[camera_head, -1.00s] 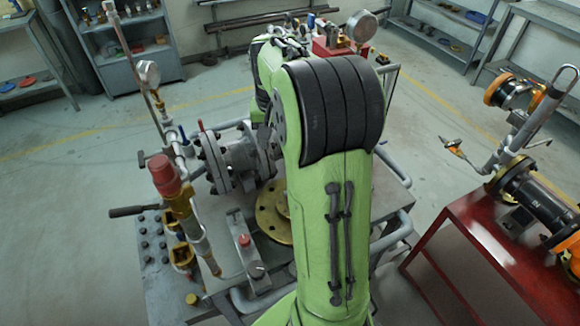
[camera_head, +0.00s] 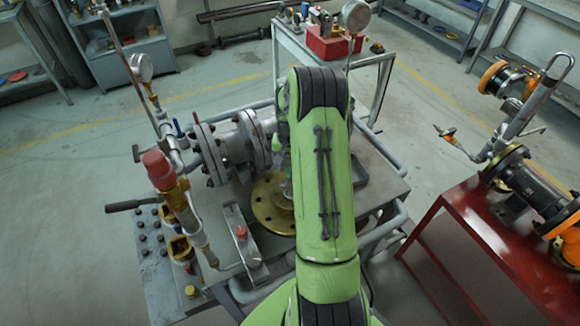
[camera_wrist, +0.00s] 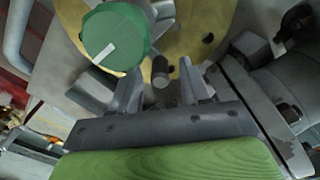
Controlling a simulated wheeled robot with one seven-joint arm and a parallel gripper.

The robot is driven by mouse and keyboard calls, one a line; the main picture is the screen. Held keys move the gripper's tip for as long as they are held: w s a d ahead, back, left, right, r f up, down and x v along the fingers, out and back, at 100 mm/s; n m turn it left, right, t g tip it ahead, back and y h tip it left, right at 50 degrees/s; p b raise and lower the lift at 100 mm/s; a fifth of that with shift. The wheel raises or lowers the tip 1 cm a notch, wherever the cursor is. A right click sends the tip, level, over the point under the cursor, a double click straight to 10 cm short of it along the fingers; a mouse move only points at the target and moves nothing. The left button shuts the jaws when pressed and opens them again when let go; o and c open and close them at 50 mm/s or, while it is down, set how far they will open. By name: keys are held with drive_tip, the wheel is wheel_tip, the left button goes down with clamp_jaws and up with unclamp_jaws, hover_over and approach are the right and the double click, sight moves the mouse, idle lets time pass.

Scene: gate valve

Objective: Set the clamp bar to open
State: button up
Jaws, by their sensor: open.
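I cannot tell for certain which part is the clamp bar. In the wrist view a short dark pin with a pale end (camera_wrist: 160,72) shows between the fingers of my gripper (camera_wrist: 161,78). The fingers are apart, with gaps at both sides of the pin; how far it lies beyond the fingertips is unclear. A green round knob with a white mark (camera_wrist: 114,32) sits just left of the fingers. Behind them is a brass disc (camera_wrist: 196,22), also seen in the head view (camera_head: 265,205). In the head view my arm hides my gripper.
On the bench, a flanged grey valve body (camera_head: 232,150) stands behind the disc, and a plate with a red knob (camera_head: 241,232) and a red-capped brass fitting (camera_head: 160,170) stand left. A red table (camera_head: 480,240) is right.

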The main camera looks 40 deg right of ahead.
drive_tip(key=shift+f, duration=0.45)
clamp_jaws()
